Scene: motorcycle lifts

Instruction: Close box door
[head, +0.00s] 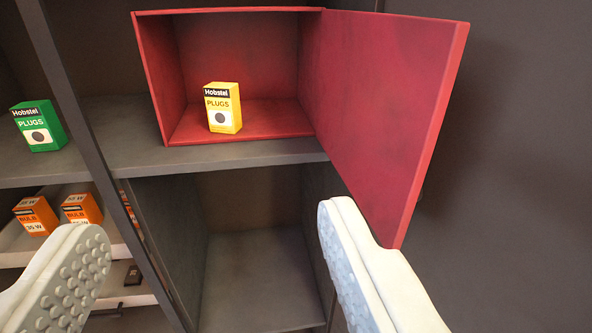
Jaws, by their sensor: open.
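A red box (153,75) sits on a grey shelf, with its front open to me. Its red door (385,105) is hinged on the box's right side and stands wide open, swung out toward me and to the right. A yellow Hobstel plugs carton (222,108) stands upright inside the box. My gripper (215,255) is open and empty, its two pale fingers spread wide below the box. The right finger shows just in front of the door's lower edge; I cannot tell whether they touch.
A green plugs carton (39,126) stands on the shelf to the left, beyond a dark upright (82,115). Orange bulb cartons (82,208) sit on a lower shelf. An empty grey compartment (258,270) lies below the box. A dark wall is at the right.

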